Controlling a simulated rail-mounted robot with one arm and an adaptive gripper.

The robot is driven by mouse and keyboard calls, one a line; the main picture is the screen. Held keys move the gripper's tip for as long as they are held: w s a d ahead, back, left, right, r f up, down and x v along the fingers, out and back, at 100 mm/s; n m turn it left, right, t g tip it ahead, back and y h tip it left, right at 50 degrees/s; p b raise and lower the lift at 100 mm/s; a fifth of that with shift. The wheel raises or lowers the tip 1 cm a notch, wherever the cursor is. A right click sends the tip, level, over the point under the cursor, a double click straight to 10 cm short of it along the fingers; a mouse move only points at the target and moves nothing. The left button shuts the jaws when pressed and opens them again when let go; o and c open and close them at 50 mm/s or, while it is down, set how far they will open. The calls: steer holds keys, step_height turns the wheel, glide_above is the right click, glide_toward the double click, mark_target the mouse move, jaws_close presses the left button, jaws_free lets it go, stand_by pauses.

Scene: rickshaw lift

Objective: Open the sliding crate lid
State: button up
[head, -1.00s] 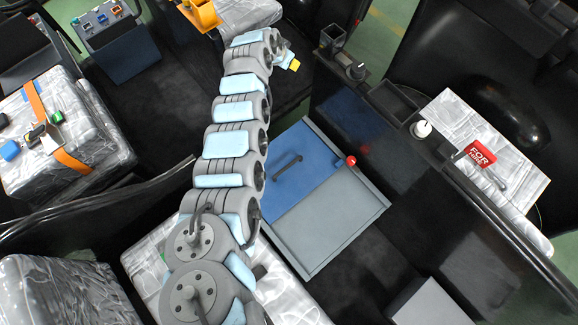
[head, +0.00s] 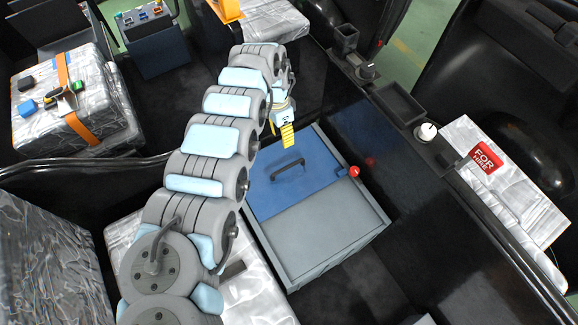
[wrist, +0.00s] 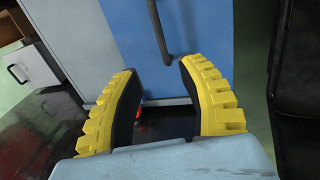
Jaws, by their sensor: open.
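The grey crate (head: 330,238) sits on the dark floor, centre right in the head view. Its blue lid (head: 312,187) covers the far part, and a grey flat area shows in the near part. A black bar handle (head: 288,170) stands on the lid. It also shows in the wrist view (wrist: 160,35). A red ball knob (head: 354,171) is at the lid's right edge. My gripper (wrist: 158,70) is open, with yellow ridged fingers, and the handle's end appears between and just beyond the fingertips. In the head view the yellow fingers (head: 287,135) are near the lid's far edge, apparently not gripping the handle.
A black panel with a white knob (head: 426,132) and an open tray (head: 396,103) runs along the right. A red FOR HIRE sign (head: 487,157) lies beyond it. A strapped silver seat (head: 97,128) is at left. A silver-covered seat (head: 256,290) adjoins the crate's near left.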

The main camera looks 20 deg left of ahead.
mark_target(288, 166)
steer(key=f+b, duration=0.1)
steer(key=f, duration=0.3)
steer(key=s+d+f+b, duration=0.1)
steer(key=f, duration=0.4)
steer(key=d+f+b, duration=0.1)
steer(key=f, duration=0.3)
steer(key=shift+s+d+f, duration=0.15)
steer(key=shift+s+f, duration=0.15)
steer(key=shift+f, duration=0.05)
jaws_close()
